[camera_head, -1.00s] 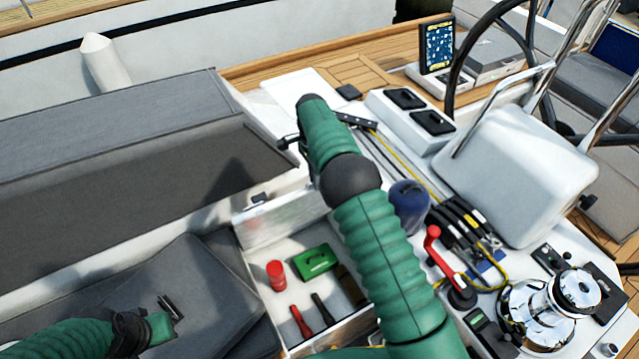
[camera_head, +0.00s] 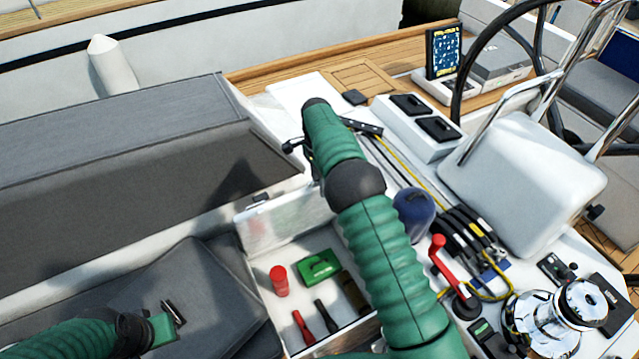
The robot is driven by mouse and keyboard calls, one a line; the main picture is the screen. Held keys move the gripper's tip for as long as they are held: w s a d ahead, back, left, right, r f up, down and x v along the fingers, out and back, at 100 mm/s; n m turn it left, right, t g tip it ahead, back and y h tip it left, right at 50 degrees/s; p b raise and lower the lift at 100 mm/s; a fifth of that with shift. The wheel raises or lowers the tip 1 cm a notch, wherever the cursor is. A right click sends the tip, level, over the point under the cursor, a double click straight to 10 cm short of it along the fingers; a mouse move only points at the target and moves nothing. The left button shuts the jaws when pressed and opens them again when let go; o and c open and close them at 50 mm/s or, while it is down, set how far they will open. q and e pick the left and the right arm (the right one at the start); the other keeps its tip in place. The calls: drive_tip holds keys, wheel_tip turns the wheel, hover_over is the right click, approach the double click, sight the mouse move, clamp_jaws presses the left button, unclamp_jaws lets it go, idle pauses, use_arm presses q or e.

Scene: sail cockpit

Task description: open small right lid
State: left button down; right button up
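My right arm reaches over the cockpit bench. Its gripper (camera_head: 304,147) is beyond the wrist, mostly hidden behind the green forearm; only dark parts show at its left. Below it is an open compartment (camera_head: 262,290), with a pale lid-like panel (camera_head: 282,222) standing upright at its back edge and a dark latch on top. Two small black hatches (camera_head: 410,105), (camera_head: 439,129) lie flat on a white box to the right, apart from the gripper. My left gripper (camera_head: 174,314) is at lower left over the grey cushion, with dark fingers too small to judge.
The compartment holds a red cylinder (camera_head: 279,280), a green box (camera_head: 320,267) and red and black handled tools. A blue cylinder (camera_head: 414,208), a red-handled lever (camera_head: 440,257), ropes and a chrome winch (camera_head: 548,325) stand to the right. A white pod and steering wheel are at upper right.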

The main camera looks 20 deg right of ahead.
drive_tip(key=shift+r, duration=0.15)
drive_tip(key=r, duration=0.6)
drive_tip(key=w+r, duration=0.1)
drive_tip(key=r, duration=0.2)
drive_tip(key=shift+r, duration=0.25)
wheel_tip(320, 180, up, 7)
drive_tip(key=p, duration=0.5)
drive_tip(key=shift+w, duration=0.25)
drive_tip(key=s+a+f+n+t+b, duration=0.1)
drive_tip(key=s+a+f+n+b, duration=0.1)
drive_tip(key=s+f+n, duration=0.3)
drive_tip(key=s+a+f+n+t+b, duration=0.1)
drive_tip(key=s+f+n+b, duration=0.3)
drive_tip(key=s, duration=1)
drive_tip(key=s+a+f+n+t+b, duration=0.1)
drive_tip(key=s+a+f+n+b, duration=0.2)
drive_tip(key=s+f+n, duration=0.4)
drive_tip(key=s+n, duration=0.1)
drive_tip(key=s, duration=0.2)
drive_tip(key=shift+s+a+t, duration=0.25)
drive_tip(key=shift+a+t, duration=0.05)
drive_tip(key=shift+a, duration=0.1)
